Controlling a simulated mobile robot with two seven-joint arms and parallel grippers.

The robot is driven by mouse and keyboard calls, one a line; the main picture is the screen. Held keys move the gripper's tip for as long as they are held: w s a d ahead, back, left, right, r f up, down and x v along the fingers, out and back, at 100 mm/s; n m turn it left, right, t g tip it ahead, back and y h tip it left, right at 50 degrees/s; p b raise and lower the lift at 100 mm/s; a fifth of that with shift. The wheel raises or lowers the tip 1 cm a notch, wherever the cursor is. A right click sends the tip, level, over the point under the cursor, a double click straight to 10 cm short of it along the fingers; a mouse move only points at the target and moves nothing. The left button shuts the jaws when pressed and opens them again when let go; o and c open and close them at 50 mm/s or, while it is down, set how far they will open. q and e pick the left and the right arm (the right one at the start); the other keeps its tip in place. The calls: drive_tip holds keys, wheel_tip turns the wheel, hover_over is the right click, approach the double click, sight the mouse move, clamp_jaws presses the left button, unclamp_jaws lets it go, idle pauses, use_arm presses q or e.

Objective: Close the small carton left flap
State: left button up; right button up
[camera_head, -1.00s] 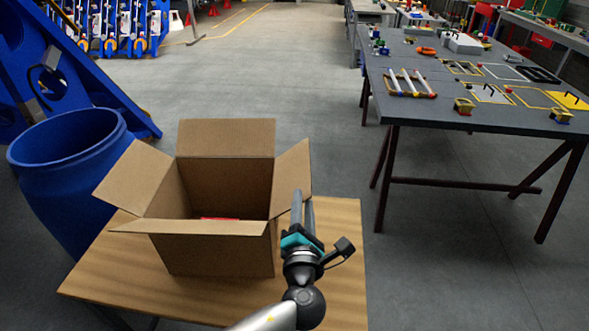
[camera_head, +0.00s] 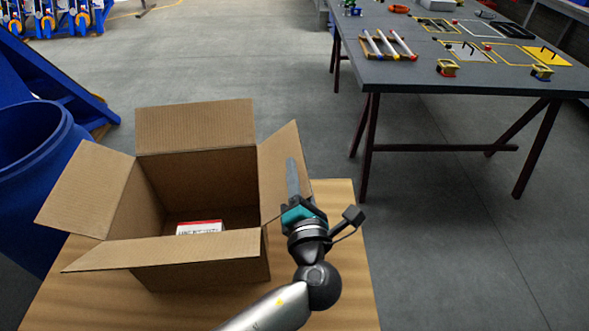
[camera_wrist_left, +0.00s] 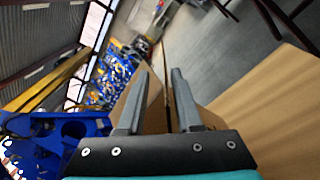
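An open brown carton (camera_head: 205,274) stands on a small wooden table (camera_head: 318,292). Its left flap (camera_head: 88,190) leans outward to the left. Its right flap (camera_head: 280,165), far flap (camera_head: 195,126) and near flap (camera_head: 165,250) also stand open. My left gripper (camera_head: 297,182) is at the right flap, one finger showing against the flap's inner face. In the left wrist view its fingers (camera_wrist_left: 157,100) are spread, with brown cardboard between and beyond them; contact is unclear. My right gripper is out of view.
A red and white item (camera_head: 199,228) lies inside the carton. A blue barrel (camera_head: 35,165) stands close to its left. A grey worktable (camera_head: 455,75) with several parts stands at the far right. Bare floor (camera_head: 240,55) lies behind the carton.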

use_arm(q)
clamp_jaws()
idle(1.4)
